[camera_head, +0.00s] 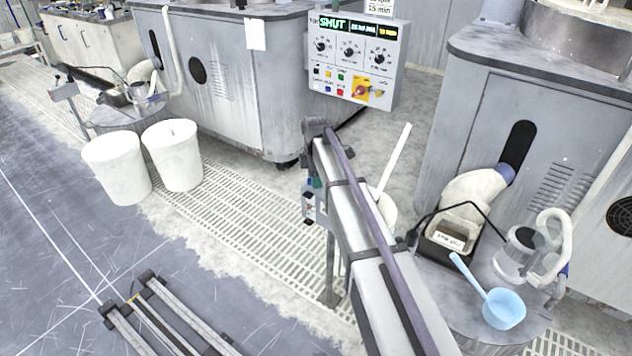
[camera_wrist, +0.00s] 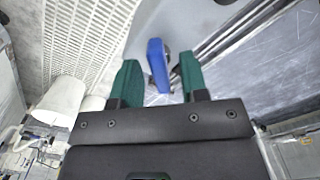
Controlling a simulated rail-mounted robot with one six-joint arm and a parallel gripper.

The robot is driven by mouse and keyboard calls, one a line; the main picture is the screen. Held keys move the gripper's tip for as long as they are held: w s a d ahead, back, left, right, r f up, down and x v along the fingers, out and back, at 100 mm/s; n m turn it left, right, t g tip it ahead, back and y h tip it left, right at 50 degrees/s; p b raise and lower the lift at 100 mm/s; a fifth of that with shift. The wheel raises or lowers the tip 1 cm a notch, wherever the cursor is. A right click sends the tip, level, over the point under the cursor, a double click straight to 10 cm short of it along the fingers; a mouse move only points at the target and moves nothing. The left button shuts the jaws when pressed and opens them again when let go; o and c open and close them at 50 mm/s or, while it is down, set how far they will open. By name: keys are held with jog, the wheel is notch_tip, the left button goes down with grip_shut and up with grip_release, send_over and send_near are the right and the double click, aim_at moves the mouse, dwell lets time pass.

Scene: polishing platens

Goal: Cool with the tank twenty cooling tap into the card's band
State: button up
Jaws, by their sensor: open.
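In the wrist view my gripper (camera_wrist: 158,75) is open, with its two green fingers apart. A blue lever-like piece (camera_wrist: 157,65), perhaps the tap's handle, stands between the fingers, with a gap on each side. In the head view my arm covers much of the middle, and the gripper and tap are too small or hidden to make out clearly. The control panel (camera_head: 352,58) has lit displays, the green one reading "SHUT", above several dials and buttons. A white card (camera_head: 380,7) reading "15 min" is cut off by the top edge; no band can be read.
Two white bins (camera_head: 173,155) stand at left by a floor grating (camera_head: 240,215). At right a round stand holds a dark tray (camera_head: 450,236) with a label, a clear jug (camera_head: 517,255) and a blue ladle (camera_head: 503,308). Grey cabinets line the back. The left floor is largely clear.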

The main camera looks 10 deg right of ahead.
grip_shut()
jog(key=shift+m, duration=0.3)
jog(key=m, duration=0.4)
jog(key=shift+m, duration=2.5)
grip_release()
